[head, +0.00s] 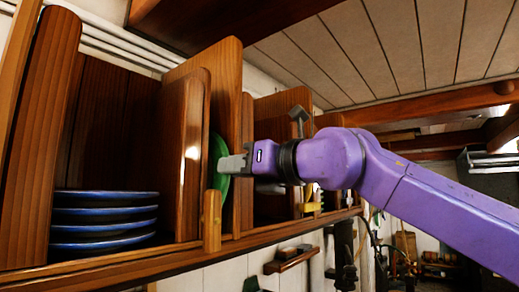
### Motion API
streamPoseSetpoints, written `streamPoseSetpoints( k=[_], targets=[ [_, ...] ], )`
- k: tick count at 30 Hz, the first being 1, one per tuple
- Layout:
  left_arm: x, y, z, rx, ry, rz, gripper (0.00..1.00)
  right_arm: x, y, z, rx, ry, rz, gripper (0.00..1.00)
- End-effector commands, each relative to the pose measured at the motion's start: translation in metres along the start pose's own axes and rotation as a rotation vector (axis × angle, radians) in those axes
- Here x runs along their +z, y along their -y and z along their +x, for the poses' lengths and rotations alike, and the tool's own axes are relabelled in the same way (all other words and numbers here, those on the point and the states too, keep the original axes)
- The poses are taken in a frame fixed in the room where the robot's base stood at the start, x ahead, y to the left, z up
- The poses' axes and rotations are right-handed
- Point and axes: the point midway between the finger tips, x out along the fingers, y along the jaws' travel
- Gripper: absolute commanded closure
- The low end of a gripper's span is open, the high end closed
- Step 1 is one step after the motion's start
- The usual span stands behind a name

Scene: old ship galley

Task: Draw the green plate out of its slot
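The green plate (215,184) stands upright on edge in a narrow slot of the wooden rack. Only a thin strip of it shows between two wooden dividers; the rest is hidden. My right gripper (226,165), on the purple arm from the right, reaches level into the slot. Its grey fingertips overlap the plate's near edge in the picture. Only one finger shows clearly, so I cannot tell whether the fingers are closed on the plate. My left gripper is not in view.
A wooden divider (191,150) stands left of the plate and a taller one (229,100) behind my fingers. A short post (212,222) rises from the shelf's front edge. Several blue plates (105,215) lie stacked at the left. Ceiling planks are overhead.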

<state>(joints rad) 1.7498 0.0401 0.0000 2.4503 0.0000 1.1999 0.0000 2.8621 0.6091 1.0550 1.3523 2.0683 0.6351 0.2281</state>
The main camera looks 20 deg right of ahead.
Motion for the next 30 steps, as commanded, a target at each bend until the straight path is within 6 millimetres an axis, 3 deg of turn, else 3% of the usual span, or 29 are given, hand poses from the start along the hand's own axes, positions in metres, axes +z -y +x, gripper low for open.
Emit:
streamPoseSetpoints(
  k=[10, 11, 12, 13, 30],
  targets=[
    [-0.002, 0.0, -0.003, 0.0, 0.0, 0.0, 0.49, -0.001, 0.0, 0.008, 0.001, 0.001, 0.0, 0.79],
    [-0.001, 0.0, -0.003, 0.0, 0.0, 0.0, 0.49, -0.001, 0.0, 0.008, 0.001, 0.001, 0.0, 0.85],
    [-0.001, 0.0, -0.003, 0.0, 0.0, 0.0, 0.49, -0.001, 0.0, 0.008, 0.001, 0.001, 0.0, 0.98],
    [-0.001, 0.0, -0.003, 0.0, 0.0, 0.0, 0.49, -0.001, 0.0, 0.008, 0.002, 0.001, 0.0, 1.0],
    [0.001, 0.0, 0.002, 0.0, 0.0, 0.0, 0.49, 0.0, -0.001, -0.005, 0.004, 0.001, 0.0, 1.0]
  ],
)
